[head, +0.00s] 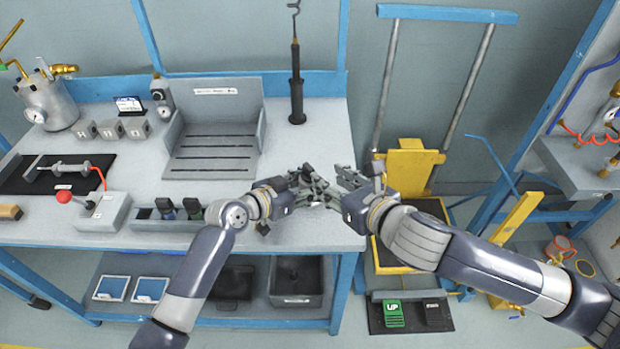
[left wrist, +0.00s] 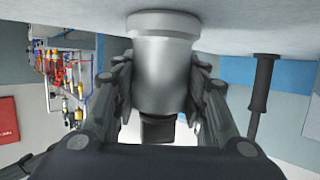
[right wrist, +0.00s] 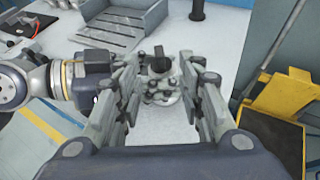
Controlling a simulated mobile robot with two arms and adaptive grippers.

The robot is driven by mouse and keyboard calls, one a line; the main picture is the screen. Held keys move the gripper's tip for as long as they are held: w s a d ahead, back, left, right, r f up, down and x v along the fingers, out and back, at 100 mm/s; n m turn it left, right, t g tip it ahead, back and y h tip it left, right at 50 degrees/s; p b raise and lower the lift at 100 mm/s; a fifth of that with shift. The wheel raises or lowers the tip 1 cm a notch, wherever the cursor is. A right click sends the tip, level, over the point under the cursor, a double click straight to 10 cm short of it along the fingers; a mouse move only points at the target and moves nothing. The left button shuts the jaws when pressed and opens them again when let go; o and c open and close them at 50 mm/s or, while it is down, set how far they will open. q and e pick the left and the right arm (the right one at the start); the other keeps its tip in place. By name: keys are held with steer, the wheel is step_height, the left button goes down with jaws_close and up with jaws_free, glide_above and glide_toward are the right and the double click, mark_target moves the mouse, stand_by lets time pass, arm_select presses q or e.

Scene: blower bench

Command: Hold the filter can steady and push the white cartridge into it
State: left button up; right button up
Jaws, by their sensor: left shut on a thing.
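The filter can, a silver-grey cylinder (left wrist: 165,75) with a wider base, shows upside down in the left wrist view, its base against the bench top. My left gripper (head: 312,188) is shut on the can, with a finger on each side of it. A dark block (left wrist: 158,128) shows at the can's other end; a dark knob also stands there in the right wrist view (right wrist: 160,64). I cannot make out the white cartridge. My right gripper (head: 352,178) is open and empty, close to the right of the left one. In the head view the grippers mostly hide the can.
A black post (head: 296,95) stands on the bench (head: 335,130) behind the grippers. A grey slotted tray (head: 212,150) and a box with a red knob (head: 100,212) lie to the left. A yellow trolley (head: 405,165) stands beyond the bench's right edge.

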steer(key=x, duration=0.8)
steer(key=shift+f, duration=0.25)
steer(key=shift+d, duration=0.1)
steer(key=shift+c, duration=0.2)
jaws_close()
step_height(320, 180, up, 27)
glide_above(313, 170)
step_height(313, 170, down, 8)
step_height(313, 170, down, 8)
steer(key=s, duration=0.1)
steer(key=shift+d+r, duration=0.15)
steer(key=shift+d, duration=0.25)
